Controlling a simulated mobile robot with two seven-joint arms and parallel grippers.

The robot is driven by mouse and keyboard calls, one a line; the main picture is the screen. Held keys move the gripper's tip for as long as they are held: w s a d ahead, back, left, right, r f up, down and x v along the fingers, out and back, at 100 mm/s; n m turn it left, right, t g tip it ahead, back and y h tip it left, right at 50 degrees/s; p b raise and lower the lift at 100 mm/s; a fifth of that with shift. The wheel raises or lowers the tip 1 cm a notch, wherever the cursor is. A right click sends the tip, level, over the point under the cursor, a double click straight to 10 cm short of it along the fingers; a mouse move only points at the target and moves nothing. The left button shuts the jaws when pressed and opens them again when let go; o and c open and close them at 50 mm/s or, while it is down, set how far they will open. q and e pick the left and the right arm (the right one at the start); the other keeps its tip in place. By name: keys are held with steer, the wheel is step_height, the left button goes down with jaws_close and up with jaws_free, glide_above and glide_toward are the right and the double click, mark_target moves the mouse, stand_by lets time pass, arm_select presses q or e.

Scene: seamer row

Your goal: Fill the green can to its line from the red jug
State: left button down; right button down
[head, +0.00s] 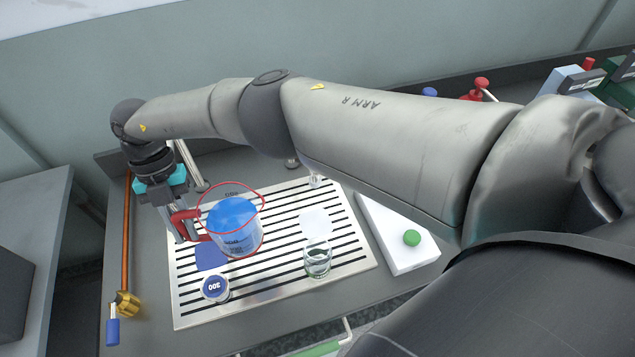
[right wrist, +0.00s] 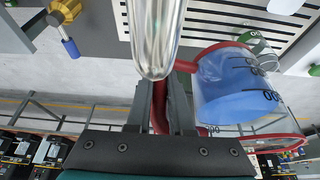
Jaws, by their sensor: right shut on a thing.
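The red jug (head: 238,238) is clear with a red rim and red handle and holds blue liquid. My right gripper (head: 182,228) is shut on its handle, at the left of the jug. The jug looks roughly upright over the slatted tray (head: 342,262). In the right wrist view the jug (right wrist: 235,90) shows beside the fingers (right wrist: 170,105). A small clear vessel with greenish edges (head: 318,262), apparently the green can, stands on the tray to the right of the jug. Its fill line is too small to read. My left gripper is not in view.
A round blue-topped piece marked 300 (head: 214,288) sits on the tray's front left. A white box with a green button (head: 411,238) stands right of the tray. A brass valve (head: 127,303) is at left. A shiny metal tube (right wrist: 155,35) is close to my right wrist camera.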

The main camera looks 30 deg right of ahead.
steer(key=shift+a+m, duration=0.1)
steer(key=shift+m, duration=0.2)
steer(key=shift+r, duration=0.1)
steer(key=shift+s+r+y+p, duration=0.1)
steer(key=shift+s+y+p, duration=0.1)
steer(key=shift+y+p, duration=0.4)
steer(key=d+p, duration=0.1)
steer(key=p, duration=0.3)
steer(key=shift+t+y, duration=0.4)
step_height(320, 180, down, 7)
steer(key=s+d+n+t+y+b, duration=0.1)
steer(key=d+y, duration=0.1)
steer(key=y, duration=0.1)
steer(key=shift+s+d+t+y+b, duration=0.25)
steer(key=shift+d+t+y+b, duration=0.05)
steer(key=shift+b, duration=0.1)
